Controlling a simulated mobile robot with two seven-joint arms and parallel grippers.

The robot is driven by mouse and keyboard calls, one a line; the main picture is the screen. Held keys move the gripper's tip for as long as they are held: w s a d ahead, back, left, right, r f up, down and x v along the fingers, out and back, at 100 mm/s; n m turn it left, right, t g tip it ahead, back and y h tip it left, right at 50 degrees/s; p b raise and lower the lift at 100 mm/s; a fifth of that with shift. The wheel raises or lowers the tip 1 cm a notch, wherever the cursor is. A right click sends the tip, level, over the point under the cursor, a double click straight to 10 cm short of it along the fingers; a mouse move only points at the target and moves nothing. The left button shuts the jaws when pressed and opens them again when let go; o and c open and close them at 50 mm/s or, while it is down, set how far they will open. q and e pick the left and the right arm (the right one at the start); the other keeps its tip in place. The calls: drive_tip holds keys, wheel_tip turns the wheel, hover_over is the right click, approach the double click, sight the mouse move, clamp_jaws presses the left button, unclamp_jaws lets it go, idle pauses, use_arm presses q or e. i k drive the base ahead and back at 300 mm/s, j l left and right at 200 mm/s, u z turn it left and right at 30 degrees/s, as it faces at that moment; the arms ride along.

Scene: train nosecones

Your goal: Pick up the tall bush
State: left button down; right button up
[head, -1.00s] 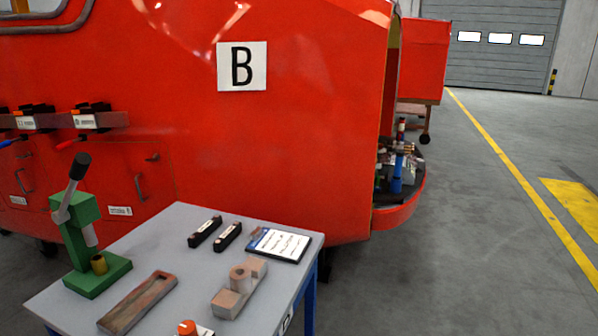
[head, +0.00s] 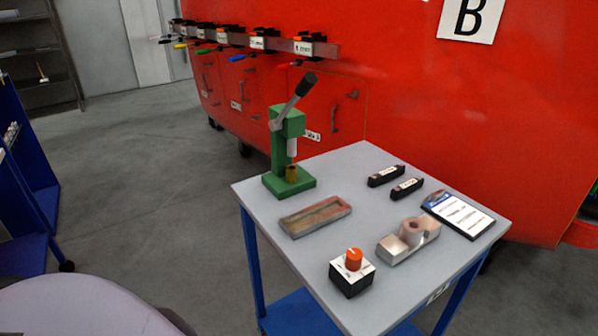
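A small brass-coloured bush (head: 292,173) stands upright on the base of the green lever press (head: 287,130), under its light ram. I cannot tell whether it is the tall bush. The press stands at the far left corner of the grey table (head: 345,170). A light block with a round, hollow-looking part (head: 412,231) lies near the table's right front side. No other bush is clear to me. Neither of my grippers is in view.
The table also holds a shallow tray (head: 318,226), a black box with an orange knob (head: 352,275), two black labelled pieces (head: 386,176) and a clipboard (head: 458,214). A red train nosecone (head: 420,100) stands behind. A blue rack (head: 22,200) is at left; floor between is clear.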

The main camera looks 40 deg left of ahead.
sight(290, 169)
drive_tip(key=i+l+u, duration=0.15)
drive_tip(key=l+u, duration=0.15)
drive_tip(key=l, duration=0.3)
drive_tip(key=l+u, duration=0.35)
drive_tip(key=l, duration=0.25)
drive_tip(key=i, duration=0.05)
